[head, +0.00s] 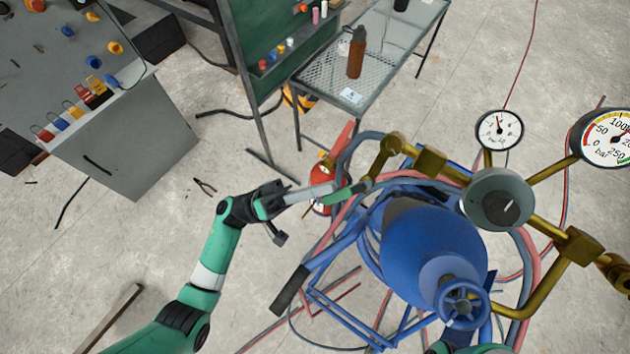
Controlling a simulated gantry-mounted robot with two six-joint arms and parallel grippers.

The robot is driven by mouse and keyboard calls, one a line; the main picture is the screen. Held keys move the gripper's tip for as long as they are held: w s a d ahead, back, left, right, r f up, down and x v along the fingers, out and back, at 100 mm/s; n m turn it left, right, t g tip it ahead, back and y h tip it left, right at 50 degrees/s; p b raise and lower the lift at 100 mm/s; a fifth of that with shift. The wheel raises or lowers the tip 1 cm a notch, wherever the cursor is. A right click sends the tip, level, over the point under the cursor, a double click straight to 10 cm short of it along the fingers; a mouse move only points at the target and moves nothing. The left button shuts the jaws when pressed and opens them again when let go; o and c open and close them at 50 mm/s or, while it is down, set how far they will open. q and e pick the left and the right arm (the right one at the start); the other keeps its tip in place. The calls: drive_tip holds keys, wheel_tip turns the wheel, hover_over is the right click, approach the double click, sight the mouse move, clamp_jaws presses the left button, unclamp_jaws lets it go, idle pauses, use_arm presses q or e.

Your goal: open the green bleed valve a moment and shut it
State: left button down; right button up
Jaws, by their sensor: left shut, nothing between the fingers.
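The green bleed valve's lever (358,189) shows as a short green bar at the left end of the brass pipework, above the blue cylinder (425,245). My left gripper (333,188) is shut and empty, with its fingertips right at the lever's left part. Whether the fingertips touch the lever or only overlap it in the picture I cannot tell. The lever's pivot is hard to make out among the hoses. Only a bit of my right arm shows at the bottom edge; its gripper is out of view.
Brass pipework (431,162) carries a small gauge (499,130), a larger gauge (606,138) and a grey round regulator (497,199). A blue handwheel (462,304) tops the cylinder. Red and blue hoses loop around the blue frame. A mesh table (383,55) holds a brown bottle (356,52).

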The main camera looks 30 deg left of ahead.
use_arm(q)
drive_tip(key=shift+d+t, duration=0.1)
drive_tip(key=shift+t, duration=0.2)
drive_tip(key=n+t, duration=0.1)
drive_tip(key=d+n+t+y, duration=0.1)
drive_tip(key=n+t, duration=0.1)
drive_tip(key=s+f+n+t+y, duration=0.1)
drive_tip(key=t, duration=0.1)
drive_tip(key=shift+d+f+n+p, duration=0.1)
drive_tip(key=shift+d+n+p, duration=0.05)
drive_tip(key=shift+n+p, duration=0.25)
drive_tip(key=shift+s+d+t+y, duration=0.15)
drive_tip(key=shift+t+y, duration=0.15)
drive_tip(key=shift+t, duration=0.3)
drive_tip(key=shift+s+d+f, duration=0.3)
drive_tip(key=shift+d+f, duration=0.05)
drive_tip(key=shift+d, duration=0.3)
use_arm(e)
drive_tip(key=shift+w+a+r, duration=0.15)
drive_tip(key=shift+a+r, duration=0.25)
drive_tip(key=shift+r, duration=0.2)
use_arm(q)
drive_tip(key=s+a+f+p, duration=0.2)
drive_tip(key=s+a, duration=0.8)
drive_tip(key=shift+a, duration=0.2)
use_arm(e)
drive_tip(key=shift+r, duration=0.8)
use_arm(q)
drive_tip(key=shift+w, duration=0.1)
